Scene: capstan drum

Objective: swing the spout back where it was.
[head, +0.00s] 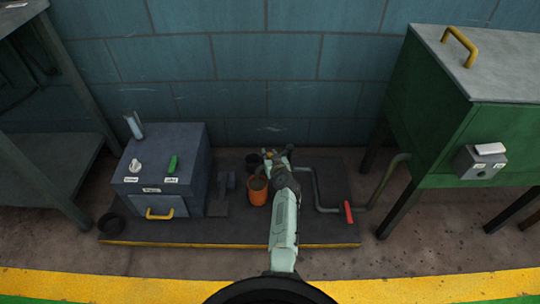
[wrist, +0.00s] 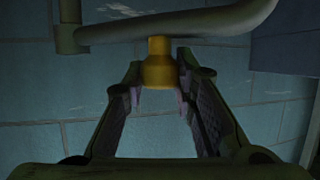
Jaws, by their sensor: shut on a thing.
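In the wrist view the spout (wrist: 190,22) is a grey-green curved pipe across the top, with a short open-looking end piece at the left. A yellow knob (wrist: 159,66) hangs under it. My gripper (wrist: 160,84) has its two fingers on either side of this knob, shut on it. In the head view my gripper (head: 276,157) is at the back of the dark platform, and my arm and gripper hide most of the spout. An orange bucket (head: 257,196) stands just left of my arm, close to the gripper.
A dark platform (head: 240,233) carries a grey box (head: 190,148) with a green switch (head: 173,164) and yellow handle (head: 159,213). A blue wall (head: 270,65) stands close behind.

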